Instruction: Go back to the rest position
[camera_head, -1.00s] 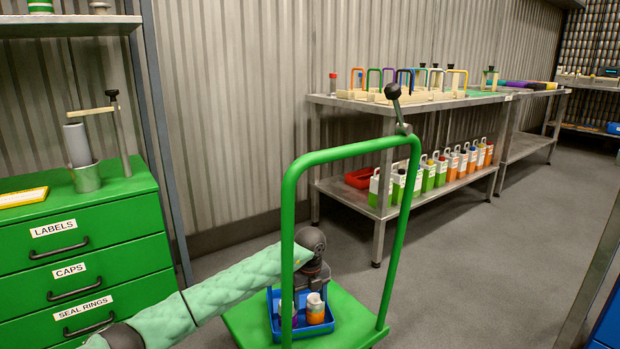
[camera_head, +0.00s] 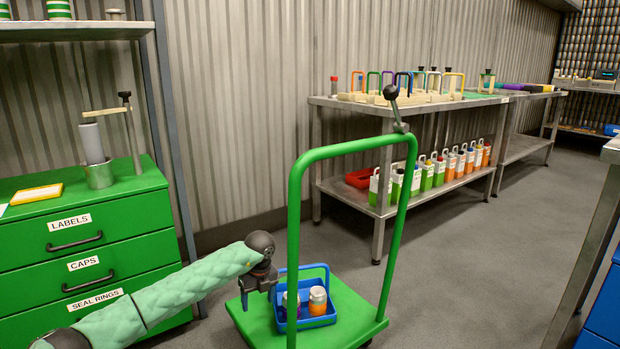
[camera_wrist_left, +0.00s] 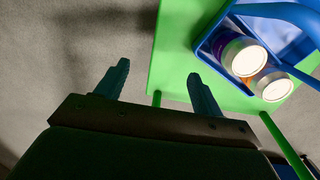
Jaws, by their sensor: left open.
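My left gripper (camera_head: 261,291) is open and empty, at the left side of a blue carrier (camera_head: 321,319) in the head view. The carrier has a raised handle and stands on the green cart's platform (camera_head: 345,300). It holds a jar with orange contents (camera_head: 317,301) and a second jar (camera_head: 291,305) with a purple part. In the left wrist view the two fingers (camera_wrist_left: 152,85) are spread apart, with floor and the cart's edge beyond them. The carrier (camera_wrist_left: 280,22) lies to the upper right, clear of the fingers. My right gripper is out of view.
The cart's green push handle (camera_head: 293,230) rises right of my left arm. A green drawer cabinet (camera_head: 130,225) stands left. A metal table (camera_head: 370,110) with bottles on its lower shelf stands behind. Grey floor (camera_head: 470,260) is clear at the right.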

